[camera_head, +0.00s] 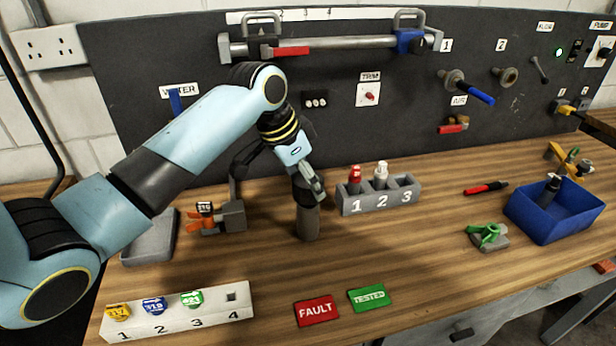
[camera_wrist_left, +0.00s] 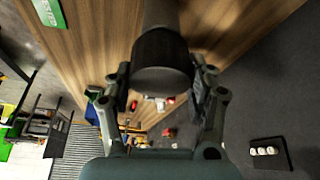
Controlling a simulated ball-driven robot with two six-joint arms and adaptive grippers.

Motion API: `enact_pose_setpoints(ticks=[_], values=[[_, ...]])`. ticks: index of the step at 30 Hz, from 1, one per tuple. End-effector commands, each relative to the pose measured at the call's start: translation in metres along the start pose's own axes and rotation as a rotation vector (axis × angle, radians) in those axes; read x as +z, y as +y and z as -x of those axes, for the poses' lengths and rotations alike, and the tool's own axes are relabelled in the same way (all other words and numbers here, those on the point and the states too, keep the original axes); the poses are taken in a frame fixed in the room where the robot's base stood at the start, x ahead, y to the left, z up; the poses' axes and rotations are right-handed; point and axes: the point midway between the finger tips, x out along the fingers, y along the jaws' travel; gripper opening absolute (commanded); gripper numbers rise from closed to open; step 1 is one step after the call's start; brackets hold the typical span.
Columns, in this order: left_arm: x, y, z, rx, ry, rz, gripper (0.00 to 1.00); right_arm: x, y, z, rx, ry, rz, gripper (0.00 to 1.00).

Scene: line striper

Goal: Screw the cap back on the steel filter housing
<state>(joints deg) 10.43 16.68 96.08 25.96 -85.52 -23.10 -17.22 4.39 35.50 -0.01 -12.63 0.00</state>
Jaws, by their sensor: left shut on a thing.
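The steel filter housing (camera_head: 308,224) stands upright on the wooden bench as a short grey-brown cylinder. In the left wrist view its grey body (camera_wrist_left: 160,13) runs up out of the frame. A dark ribbed cap (camera_wrist_left: 163,48) with a grey end face sits in line with the housing at its top. I see no clear gap between them, but cannot tell whether the thread is engaged. My left gripper (camera_head: 308,190) is over the housing, its two fingers (camera_wrist_left: 162,76) on opposite sides of the cap and shut on it. My right gripper is not in view.
A grey numbered block (camera_head: 350,205) with red and white bottles stands close right of the housing. A clamp with orange handles (camera_head: 203,224) lies to the left. FAULT (camera_head: 316,311) and TESTED (camera_head: 368,298) tags lie in front. A blue bin (camera_head: 548,226) stands at the right.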

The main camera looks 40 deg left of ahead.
Motion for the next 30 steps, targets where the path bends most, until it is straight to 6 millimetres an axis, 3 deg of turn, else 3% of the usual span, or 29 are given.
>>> enact_pose_setpoints(ticks=[30], values=[[0.004,0.0,-0.011,0.0,0.0,0.0,0.28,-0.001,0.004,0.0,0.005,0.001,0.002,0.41]])
